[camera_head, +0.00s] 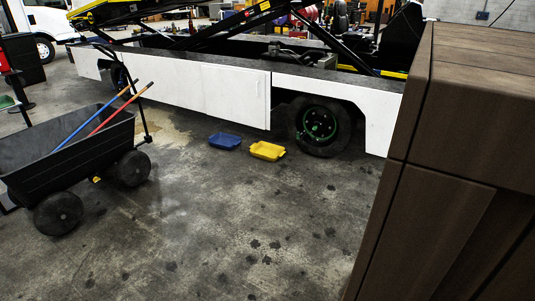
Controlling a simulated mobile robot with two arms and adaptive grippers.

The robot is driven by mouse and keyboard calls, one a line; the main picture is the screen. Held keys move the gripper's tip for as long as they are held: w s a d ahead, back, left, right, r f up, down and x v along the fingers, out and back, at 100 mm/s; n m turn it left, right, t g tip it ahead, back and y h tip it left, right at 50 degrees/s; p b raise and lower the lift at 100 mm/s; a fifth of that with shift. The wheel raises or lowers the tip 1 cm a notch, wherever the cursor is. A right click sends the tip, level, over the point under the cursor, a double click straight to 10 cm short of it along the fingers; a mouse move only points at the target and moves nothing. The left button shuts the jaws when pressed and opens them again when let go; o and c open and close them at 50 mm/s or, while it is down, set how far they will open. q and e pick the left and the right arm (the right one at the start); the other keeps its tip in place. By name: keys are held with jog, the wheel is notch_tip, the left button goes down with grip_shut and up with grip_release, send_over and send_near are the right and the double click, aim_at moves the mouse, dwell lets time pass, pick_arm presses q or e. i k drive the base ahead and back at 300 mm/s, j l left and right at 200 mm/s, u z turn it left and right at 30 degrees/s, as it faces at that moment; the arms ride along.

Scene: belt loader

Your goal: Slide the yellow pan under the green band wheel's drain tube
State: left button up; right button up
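The yellow pan (267,151) lies on the concrete floor in front of the loader's white side panel. It is just left of the wheel with the green band (319,124), with a small gap to the tire. The wheel's dark tire (308,143) stands on the floor under the white panel's arch. A drain tube is too small to make out at the wheel. A blue pan (224,141) lies on the floor to the left of the yellow pan, a little apart from it. Neither of my grippers shows in the head view.
A black cart (60,150) with blue and red handles stands at the left. A brown wooden cabinet (450,150) fills the right side. The belt loader (205,82) spans the back. The stained floor (235,220) between cart and cabinet is open.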

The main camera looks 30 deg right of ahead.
aim_at(269, 152)
jog(key=i+j, duration=0.25)
jog(key=i+j+z, duration=0.1)
jog(key=j, duration=0.35)
jog(key=i+j+z, duration=0.1)
jog(key=i+j, duration=0.4)
jog(key=j, duration=0.25)
jog(key=i+l+z, duration=0.1)
jog(key=i+z, duration=0.75)
jog(key=i+j+z, duration=0.2)
jog(key=z, duration=0.25)
jog(key=i+z, duration=0.25)
jog(key=i, duration=1.9)
